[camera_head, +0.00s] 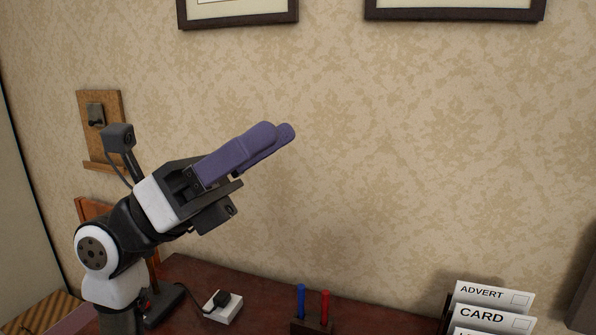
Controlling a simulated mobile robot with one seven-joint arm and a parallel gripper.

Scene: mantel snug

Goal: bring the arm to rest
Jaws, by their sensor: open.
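My gripper (281,133) is raised in front of the patterned wall, left of the picture's middle. Its two purple fingers point up and to the right. They overlap in this view, so the gap between them is hardly visible. Nothing shows between the fingertips. My white and black arm rises from the lower left and bends at the wrist, with a small camera on a stalk above it. The gripper is clear of the desk and seems to touch nothing.
A dark red desk (262,283) runs along the bottom. On it are a white box with a black plug (224,309), a holder with a blue pen (301,300) and a red pen (325,308), and labelled cards (492,319). A wooden plaque (101,122) and picture frames (455,14) hang on the wall.

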